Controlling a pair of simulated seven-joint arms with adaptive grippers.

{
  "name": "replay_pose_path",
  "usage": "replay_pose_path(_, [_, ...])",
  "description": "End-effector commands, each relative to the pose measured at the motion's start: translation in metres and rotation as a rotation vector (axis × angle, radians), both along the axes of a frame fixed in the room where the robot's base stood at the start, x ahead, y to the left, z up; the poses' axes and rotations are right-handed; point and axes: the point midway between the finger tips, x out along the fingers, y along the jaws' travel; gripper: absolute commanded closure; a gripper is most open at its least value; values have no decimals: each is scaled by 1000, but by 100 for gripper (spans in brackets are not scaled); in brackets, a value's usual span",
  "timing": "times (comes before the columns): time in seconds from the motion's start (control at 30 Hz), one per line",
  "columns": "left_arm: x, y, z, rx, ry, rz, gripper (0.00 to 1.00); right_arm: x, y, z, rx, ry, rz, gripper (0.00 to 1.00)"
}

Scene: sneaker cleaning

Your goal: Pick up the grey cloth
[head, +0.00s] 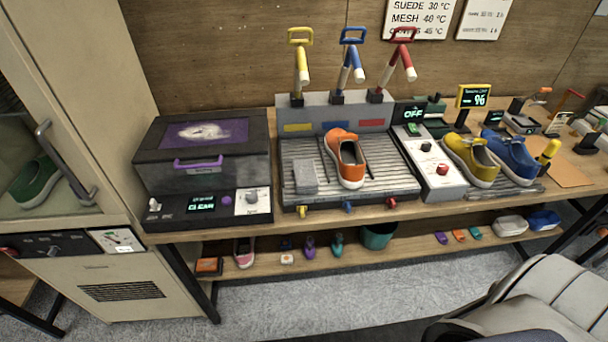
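A flat grey piece that looks like a folded grey cloth (305,178) lies on the left part of the ribbed washing tray (395,182). It is just left of an orange sneaker (347,160) that stands on the same tray. A paler grey, rounded bundle (510,226) sits on the lower shelf at the right; I cannot tell whether it is cloth. Neither of my grippers shows in the head view.
Three tap-like spouts, yellow (301,60), blue (351,62) and red (402,58), rise behind the tray. A dark box (205,160) stands left of it. Yellow (470,158) and blue (512,155) shoes stand to the right. Small coloured items fill the lower shelf (400,255).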

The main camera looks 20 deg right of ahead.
Motion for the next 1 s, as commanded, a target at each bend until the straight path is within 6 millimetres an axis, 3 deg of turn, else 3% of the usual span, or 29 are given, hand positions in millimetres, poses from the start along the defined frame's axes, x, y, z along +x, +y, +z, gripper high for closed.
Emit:
replay_pose_path(0.07, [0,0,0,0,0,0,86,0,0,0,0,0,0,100])
replay_pose_path(0.7, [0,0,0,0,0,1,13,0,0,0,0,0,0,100])
replay_pose_path(0.93, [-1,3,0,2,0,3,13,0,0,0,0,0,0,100])
replay_pose_path(1.0, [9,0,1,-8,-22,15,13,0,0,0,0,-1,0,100])
